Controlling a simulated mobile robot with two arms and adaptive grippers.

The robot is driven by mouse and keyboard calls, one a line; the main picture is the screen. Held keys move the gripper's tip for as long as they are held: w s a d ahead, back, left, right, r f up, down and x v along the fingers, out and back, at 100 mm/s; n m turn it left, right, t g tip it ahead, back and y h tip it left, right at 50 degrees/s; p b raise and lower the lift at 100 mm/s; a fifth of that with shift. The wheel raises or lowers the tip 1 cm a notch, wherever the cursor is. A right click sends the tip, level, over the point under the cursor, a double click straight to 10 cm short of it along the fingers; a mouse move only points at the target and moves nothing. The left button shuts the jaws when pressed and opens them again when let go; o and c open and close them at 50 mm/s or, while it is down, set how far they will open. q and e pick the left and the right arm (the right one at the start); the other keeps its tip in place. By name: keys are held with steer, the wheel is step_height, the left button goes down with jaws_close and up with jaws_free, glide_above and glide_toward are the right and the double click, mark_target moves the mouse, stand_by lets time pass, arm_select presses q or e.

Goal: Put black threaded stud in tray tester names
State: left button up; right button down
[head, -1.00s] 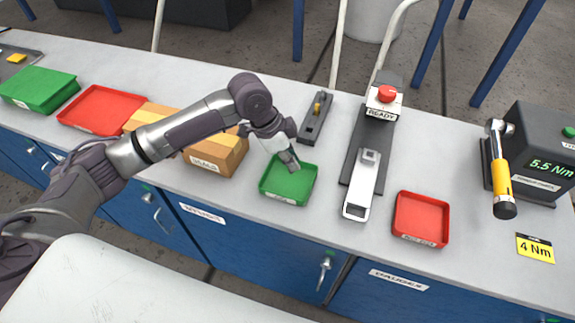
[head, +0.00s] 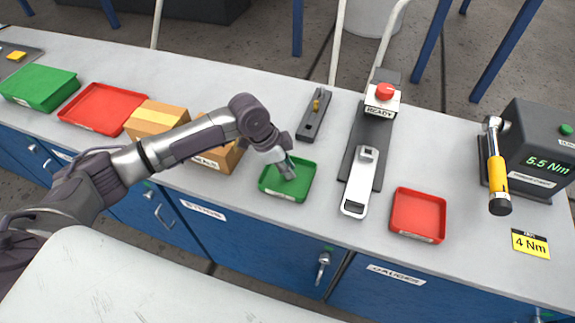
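A small green tray (head: 299,190) with a label on its front lies in the middle of the bench. My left gripper (head: 289,175) points down into this tray, over its upper left part. Its fingertips are too small and covered to show whether they are open or shut. I cannot make out a black threaded stud. The tester (head: 364,180) with a red button and a "READY" label stands right of the green tray. A small red tray (head: 418,215) with a label lies to its right. My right gripper is not in view.
A dark fixture with a brass part (head: 315,114) stands behind the green tray. Cardboard boxes (head: 157,118), a large red tray (head: 102,107) and a green box (head: 38,88) lie left. A yellow-handled torque wrench (head: 497,172) stands by a "5.5 Nm" display unit (head: 535,150) at right.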

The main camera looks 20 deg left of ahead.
arm_select(q)
steer(key=shift+o, duration=1.6)
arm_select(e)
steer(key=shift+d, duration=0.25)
arm_select(q)
steer(key=shift+r, duration=0.1)
steer(key=shift+r, duration=0.3)
steer(key=b+v, duration=0.1)
steer(key=v, duration=1.1)
steer(key=shift+b, duration=0.35)
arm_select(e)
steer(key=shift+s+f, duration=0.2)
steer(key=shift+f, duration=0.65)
arm_select(q)
steer(key=shift+f, duration=0.1)
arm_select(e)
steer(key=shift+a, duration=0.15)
